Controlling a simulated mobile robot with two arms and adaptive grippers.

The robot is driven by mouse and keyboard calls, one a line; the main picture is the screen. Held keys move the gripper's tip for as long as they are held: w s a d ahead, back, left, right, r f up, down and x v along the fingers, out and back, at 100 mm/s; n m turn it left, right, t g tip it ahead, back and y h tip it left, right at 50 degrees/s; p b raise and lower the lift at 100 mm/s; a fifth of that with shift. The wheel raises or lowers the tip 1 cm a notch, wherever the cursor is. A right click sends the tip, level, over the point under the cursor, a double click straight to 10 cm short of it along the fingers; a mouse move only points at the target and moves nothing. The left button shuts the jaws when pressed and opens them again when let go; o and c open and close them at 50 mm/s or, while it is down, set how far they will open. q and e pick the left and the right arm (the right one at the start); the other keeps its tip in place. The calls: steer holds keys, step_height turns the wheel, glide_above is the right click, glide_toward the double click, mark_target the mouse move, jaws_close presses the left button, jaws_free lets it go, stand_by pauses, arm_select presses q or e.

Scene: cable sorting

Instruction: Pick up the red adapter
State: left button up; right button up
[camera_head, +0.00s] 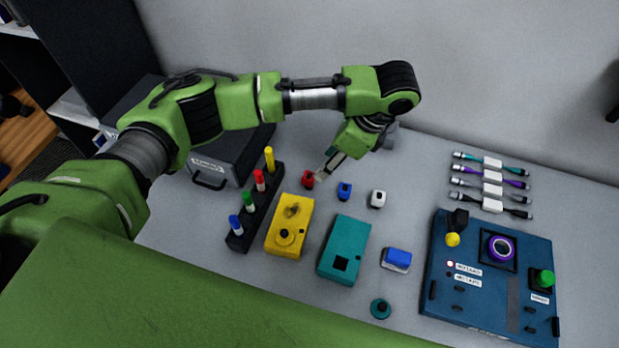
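The red adapter (308,180) is a small red block on the grey table, just right of the row of coloured pegs. My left gripper (325,172) reaches in from above and points down and left, with its tips close to the adapter's right side. I cannot tell whether they touch it, or how far apart the fingers are. A blue adapter (344,191) and a white adapter (377,199) stand to the right of the red one. My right gripper is not in view.
A black peg rack (262,212) is left of the red adapter. A yellow box (284,240) and a teal box (338,262) lie in front. A blue panel (470,305) and several cables (491,176) are at right. A dark case (230,165) stands behind left.

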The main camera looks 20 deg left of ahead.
mark_target(310, 176)
arm_select(q)
steer(key=x, duration=0.4)
steer(key=shift+w+a+f+p, duration=0.15)
steer(key=shift+a+f+p, duration=0.05)
steer(key=shift+f+p, duration=0.15)
steer(key=p+x, duration=0.1)
steer(key=x, duration=0.1)
steer(key=a+p+x, duration=0.1)
steer(key=x, duration=0.2)
steer(key=shift+s, duration=0.2)
steer(key=shift+d, duration=0.1)
jaws_close()
